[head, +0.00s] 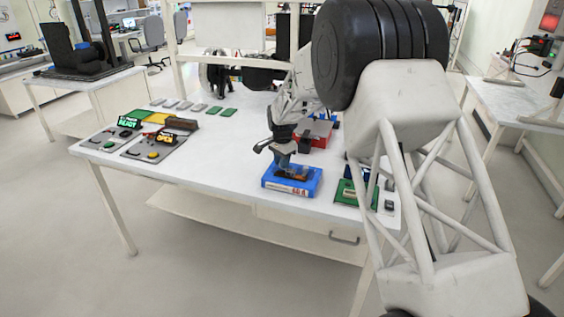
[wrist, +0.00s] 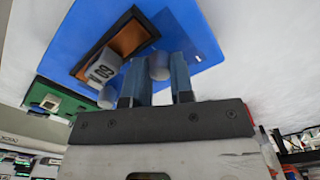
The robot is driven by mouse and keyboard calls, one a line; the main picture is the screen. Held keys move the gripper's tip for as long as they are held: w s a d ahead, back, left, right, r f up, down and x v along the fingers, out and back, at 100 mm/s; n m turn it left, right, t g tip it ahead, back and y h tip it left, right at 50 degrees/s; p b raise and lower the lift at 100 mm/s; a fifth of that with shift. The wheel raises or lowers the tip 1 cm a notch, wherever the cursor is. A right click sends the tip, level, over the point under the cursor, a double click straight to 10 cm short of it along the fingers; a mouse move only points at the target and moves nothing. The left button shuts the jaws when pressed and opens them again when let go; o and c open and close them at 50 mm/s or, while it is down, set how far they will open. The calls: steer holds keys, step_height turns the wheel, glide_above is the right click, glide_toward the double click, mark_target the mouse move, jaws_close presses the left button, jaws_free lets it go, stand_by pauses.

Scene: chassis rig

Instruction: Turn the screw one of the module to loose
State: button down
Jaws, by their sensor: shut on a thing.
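The blue module (head: 311,184) lies on the white table in the head view and fills the upper part of the wrist view (wrist: 88,35). A dark recess with a brown inside (wrist: 128,38) is set in it, with a grey block marked with digits (wrist: 103,66). A round grey screw head (wrist: 158,66) sits between the two blue-grey fingers of my gripper (wrist: 156,80), which is shut on it. A second round grey head (wrist: 105,98) is beside the left finger. I cannot tell which screw is number one. In the head view my gripper (head: 284,160) points down onto the module.
A green board (head: 346,196) stands right of the module and a red box (head: 318,134) behind it. Control panels with lit signs (head: 130,122) and several small tiles are at left. The table between is clear.

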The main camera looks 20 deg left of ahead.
steer(key=n, duration=2.3)
steer(key=shift+n, duration=0.3)
steer(key=c, duration=1)
jaws_free()
steer(key=shift+r, duration=0.2)
steer(key=shift+r, duration=3.75)
